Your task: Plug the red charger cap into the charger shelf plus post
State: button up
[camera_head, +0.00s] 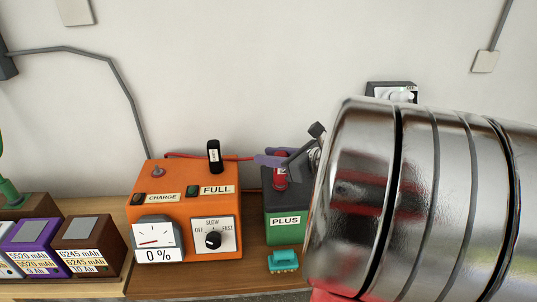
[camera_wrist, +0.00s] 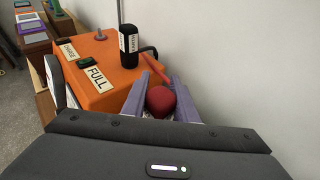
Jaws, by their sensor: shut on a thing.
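My gripper (camera_head: 272,158) is shut on the red charger cap (camera_head: 280,172), which stands roughly upright at the top of the dark block with the PLUS label (camera_head: 285,221). In the wrist view the red cap (camera_wrist: 161,100) sits between the two purple fingers of my gripper (camera_wrist: 163,85). A red cable runs from the orange charger (camera_head: 187,190) toward the cap. The plus post is hidden, so I cannot tell whether the cap is around it or just above it.
A black cap (camera_head: 214,155) stands on the back of the charger. A teal piece (camera_head: 283,261) lies in front of the PLUS block. Purple and brown batteries (camera_head: 88,245) stand left of the charger. The wall is close behind. My arm hides the shelf's right side.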

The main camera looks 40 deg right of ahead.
jog(key=shift+f, duration=0.55)
jog(key=o, duration=1.1)
jog(key=shift+o, duration=0.2)
jog(key=shift+s+r, duration=0.1)
jog(key=v, duration=1.3)
jog(key=shift+s, duration=0.25)
